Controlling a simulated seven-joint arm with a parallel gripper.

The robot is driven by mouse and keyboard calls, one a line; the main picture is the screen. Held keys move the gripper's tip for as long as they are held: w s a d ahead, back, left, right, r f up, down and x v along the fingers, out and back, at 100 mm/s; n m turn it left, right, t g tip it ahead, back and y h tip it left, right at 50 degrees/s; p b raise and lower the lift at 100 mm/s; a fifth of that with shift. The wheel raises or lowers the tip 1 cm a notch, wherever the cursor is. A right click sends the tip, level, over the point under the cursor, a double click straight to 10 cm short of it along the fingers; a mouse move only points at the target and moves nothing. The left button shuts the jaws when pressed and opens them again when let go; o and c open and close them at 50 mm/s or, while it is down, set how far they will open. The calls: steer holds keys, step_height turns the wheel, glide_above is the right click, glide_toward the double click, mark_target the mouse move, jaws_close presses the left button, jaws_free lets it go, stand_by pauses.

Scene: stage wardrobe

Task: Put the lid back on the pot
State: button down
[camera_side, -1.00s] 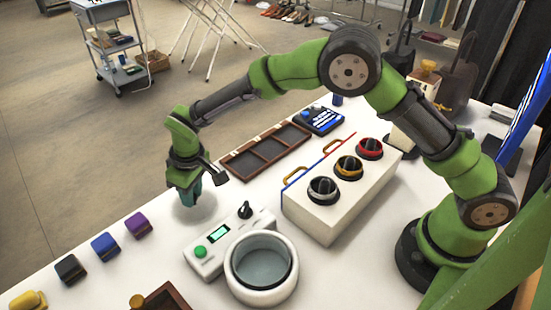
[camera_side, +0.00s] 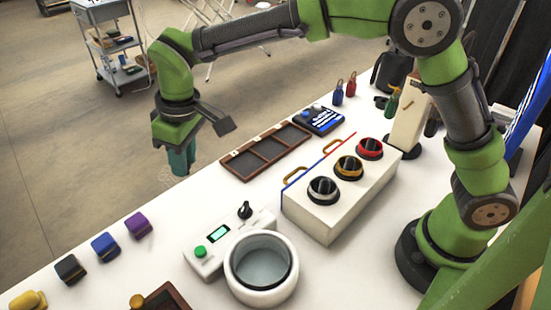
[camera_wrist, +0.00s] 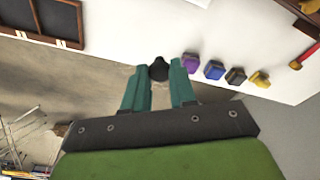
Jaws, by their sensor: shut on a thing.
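The white pot (camera_side: 236,284) stands open on the table in the side view, at the front right end of a control box; its grey inside shows. My gripper (camera_side: 181,166) is raised at the table's far left edge, well above the table and away from the pot. In the wrist view my gripper (camera_wrist: 159,76) is shut on a dark round knob (camera_wrist: 159,69) between its teal fingertips. A faint clear outline, seemingly the glass lid (camera_side: 169,176), shows by the fingertips in the side view. The lid's rim is hard to make out.
The control box (camera_side: 203,263) has a green button, a display and a dark knob. A white box (camera_side: 318,222) with several ringed dials stands to the right. A brown compartment tray (camera_side: 265,152) lies behind. Purple (camera_side: 138,225), blue (camera_side: 105,247) and black (camera_side: 70,269) blocks line the left edge.

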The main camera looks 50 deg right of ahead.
steer(key=s+r+n, duration=0.1)
steer(key=s+n, duration=0.4)
steer(key=s, duration=0.7)
steer(key=s+d+f+n+g+y, duration=0.1)
steer(key=s+f+n, duration=0.4)
steer(key=f, duration=0.4)
steer(key=shift+s+d, duration=0.2)
steer(key=shift+s, duration=0.7)
steer(key=shift+f, duration=0.3)
stand_by(0.5)
steer(key=shift+c, duration=1.8)
jaws_free()
step_height(320, 180, up, 7)
